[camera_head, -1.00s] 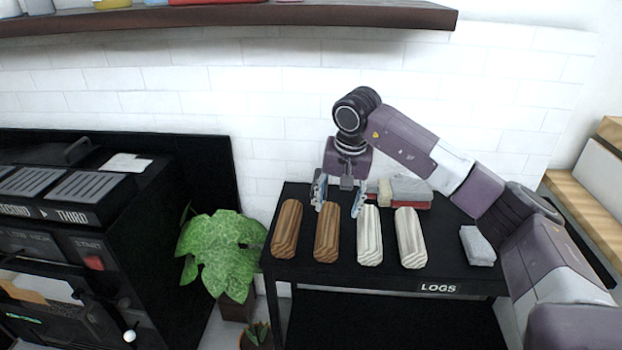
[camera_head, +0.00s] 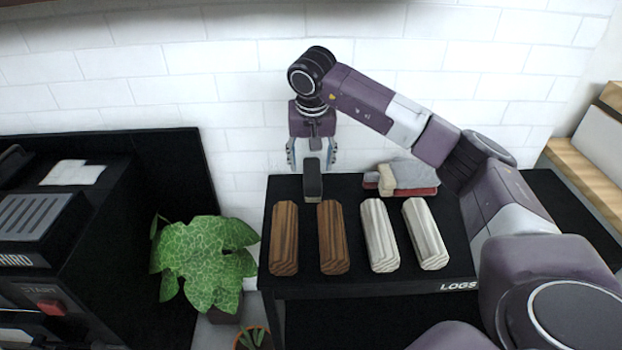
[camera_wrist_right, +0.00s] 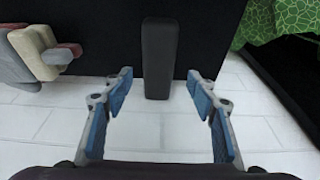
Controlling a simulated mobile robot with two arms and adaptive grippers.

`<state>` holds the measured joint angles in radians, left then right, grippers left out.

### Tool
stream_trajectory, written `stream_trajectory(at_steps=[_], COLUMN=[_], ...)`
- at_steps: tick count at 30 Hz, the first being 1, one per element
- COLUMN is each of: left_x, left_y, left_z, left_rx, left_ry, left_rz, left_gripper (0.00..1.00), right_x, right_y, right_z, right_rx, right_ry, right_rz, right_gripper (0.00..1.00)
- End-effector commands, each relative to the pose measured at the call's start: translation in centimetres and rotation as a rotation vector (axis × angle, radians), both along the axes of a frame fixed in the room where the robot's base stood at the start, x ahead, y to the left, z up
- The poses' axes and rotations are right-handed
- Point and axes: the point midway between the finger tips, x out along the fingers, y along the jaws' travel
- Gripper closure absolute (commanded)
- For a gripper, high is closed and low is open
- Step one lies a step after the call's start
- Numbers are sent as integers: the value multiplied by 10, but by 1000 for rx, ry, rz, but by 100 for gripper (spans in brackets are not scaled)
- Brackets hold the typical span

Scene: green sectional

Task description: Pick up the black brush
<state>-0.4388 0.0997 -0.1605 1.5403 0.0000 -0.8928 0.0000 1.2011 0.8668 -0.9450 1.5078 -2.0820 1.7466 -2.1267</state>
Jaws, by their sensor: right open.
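A dark, narrow block that looks like the black brush (camera_head: 313,186) sits at the back left of the black log table (camera_head: 350,186), behind the brown logs. In the right wrist view the brush (camera_wrist_right: 160,58) is a dark grey upright-looking bar, centred ahead between the blue fingertips. My right gripper (camera_head: 312,162) is open over the brush's far part, with a finger on each side. In the wrist view the right gripper (camera_wrist_right: 160,82) shows clear gaps on both sides of the brush. I see no contact. My left gripper is out of view.
Two brown logs (camera_head: 332,237) and two pale logs (camera_head: 380,235) lie in a row in front. Folded grey and red cloths (camera_head: 412,175) lie at the back right. A leafy plant (camera_head: 205,262) stands left of the table. A white tiled wall is close behind.

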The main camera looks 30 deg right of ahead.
Motion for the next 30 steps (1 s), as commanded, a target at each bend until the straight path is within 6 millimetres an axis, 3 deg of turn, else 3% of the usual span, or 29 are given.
stream_trajectory(at_steps=[7, 17, 30], left_x=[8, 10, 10], left_y=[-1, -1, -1], left_z=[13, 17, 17], left_rx=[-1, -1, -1], left_ry=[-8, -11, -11], left_rz=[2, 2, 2], left_gripper=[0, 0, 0], right_x=[1, 4, 4], right_y=[-4, -6, -6], right_z=[-37, -43, -43], right_rx=[1, 0, 0], right_ry=[2, 0, -1], right_rz=[1, 1, 0], right_gripper=[47, 47, 96])
